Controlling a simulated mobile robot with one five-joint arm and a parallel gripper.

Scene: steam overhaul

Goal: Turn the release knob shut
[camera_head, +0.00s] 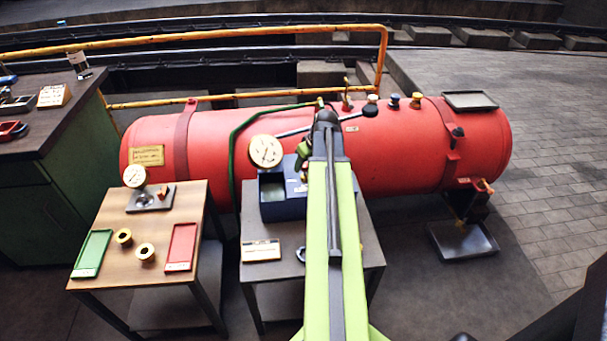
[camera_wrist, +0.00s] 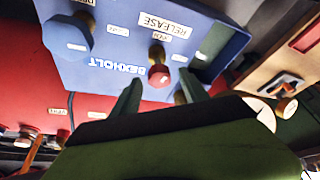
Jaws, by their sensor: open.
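The release knob (camera_wrist: 158,77) has a red end on a brass-coloured stem. In the wrist view it sticks out of a blue box (camera_wrist: 110,68), beside a label reading RELEASE. Two small labels lie near the stem. My gripper (camera_wrist: 159,84) is open, its dark green fingers on either side of the red end in the picture; whether they touch it I cannot tell. In the head view the blue box (camera_head: 283,211) stands on a small table in front of the red tank, and my arm hides the knob and most of my gripper.
A larger blue knob (camera_wrist: 68,36) sits on the same box. The red tank (camera_head: 400,155) lies behind, with a green pipe (camera_head: 233,150) and a gauge (camera_head: 265,151) near the box. A wooden table (camera_head: 150,225) with trays and rings stands left.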

